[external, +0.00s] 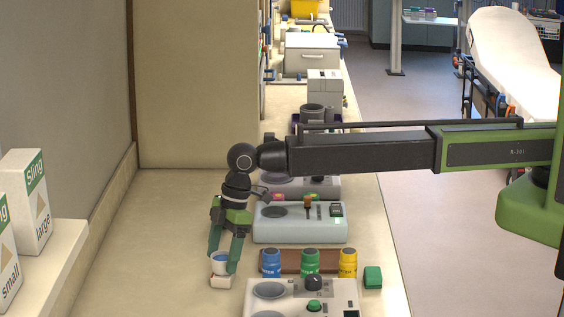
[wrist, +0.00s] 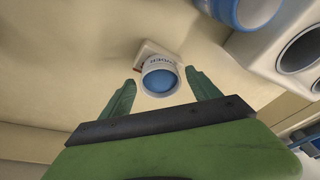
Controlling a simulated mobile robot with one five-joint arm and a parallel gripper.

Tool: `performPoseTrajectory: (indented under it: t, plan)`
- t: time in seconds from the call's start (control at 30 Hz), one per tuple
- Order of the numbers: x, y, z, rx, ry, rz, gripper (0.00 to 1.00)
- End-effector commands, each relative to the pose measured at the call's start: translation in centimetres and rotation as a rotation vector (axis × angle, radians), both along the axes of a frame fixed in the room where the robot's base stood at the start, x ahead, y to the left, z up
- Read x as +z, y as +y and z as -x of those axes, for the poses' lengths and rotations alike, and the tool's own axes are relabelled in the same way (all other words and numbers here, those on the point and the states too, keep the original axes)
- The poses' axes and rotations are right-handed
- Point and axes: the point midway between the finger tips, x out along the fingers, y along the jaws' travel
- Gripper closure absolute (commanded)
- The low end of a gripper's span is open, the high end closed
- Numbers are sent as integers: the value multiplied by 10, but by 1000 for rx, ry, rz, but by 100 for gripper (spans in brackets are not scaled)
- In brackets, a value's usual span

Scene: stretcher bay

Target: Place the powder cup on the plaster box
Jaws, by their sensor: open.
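The powder cup (external: 221,268) is white with blue contents and stands upright at the bench's near left. It also shows in the wrist view (wrist: 161,79), with part of a dark label on its side. It appears to rest on a small pale box (external: 221,283), likely the plaster box, whose corner shows behind the cup in the wrist view (wrist: 147,47). My gripper (external: 224,262) points down and is open, one finger on each side of the cup. In the wrist view my gripper (wrist: 161,80) shows gaps between both fingers and the cup.
Blue (external: 270,264), green (external: 310,262) and yellow (external: 347,264) jars stand right of the cup. A green block (external: 373,278) sits beyond them. Grey devices stand in front (external: 330,300) and behind (external: 290,232). Sling boxes (external: 28,200) are on the left shelf. The bench left of my gripper is clear.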

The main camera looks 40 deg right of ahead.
Motion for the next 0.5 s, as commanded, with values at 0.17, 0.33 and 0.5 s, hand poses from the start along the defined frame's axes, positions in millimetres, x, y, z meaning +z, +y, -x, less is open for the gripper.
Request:
performPoseTrajectory:
  t: [0.17, 0.33, 0.5]
  plan:
    - [41, -9, 2, 0, 0, 0, 29]
    - [81, -19, 4, 0, 0, 0, 29]
    - [108, -28, 5, -1, 0, 0, 29]
